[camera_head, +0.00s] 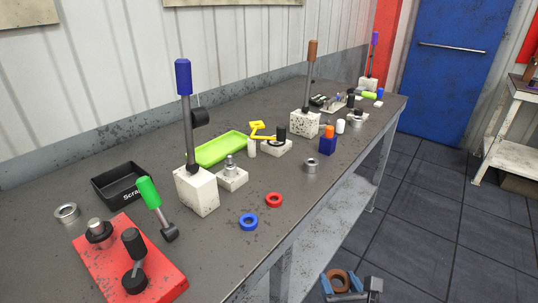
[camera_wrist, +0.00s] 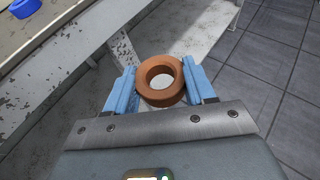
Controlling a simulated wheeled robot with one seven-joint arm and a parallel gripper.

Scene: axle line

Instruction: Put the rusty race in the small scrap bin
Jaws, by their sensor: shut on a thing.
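The rusty race, a brown-orange ring (camera_head: 341,279), is at the bottom of the head view. My gripper (camera_head: 342,284) is shut on it, with a blue finger on each side. In the wrist view the rusty race (camera_wrist: 161,80) sits between the blue fingertips (camera_wrist: 160,85), its hole facing the camera. It is held off the front of the bench, with the floor and lower shelf behind it. The small scrap bin, a black open box (camera_head: 120,184) with partly hidden "Scrap" lettering, stands on the bench at the left. Its visible inside looks empty.
On the bench, a green-handled hammer (camera_head: 150,192), a red fixture (camera_head: 132,270) and a steel ring (camera_head: 67,212) are near the bin. A tall blue-topped lever post (camera_head: 187,120) stands right of it. Blue (camera_head: 248,222) and red (camera_head: 274,200) rings lie near the front edge.

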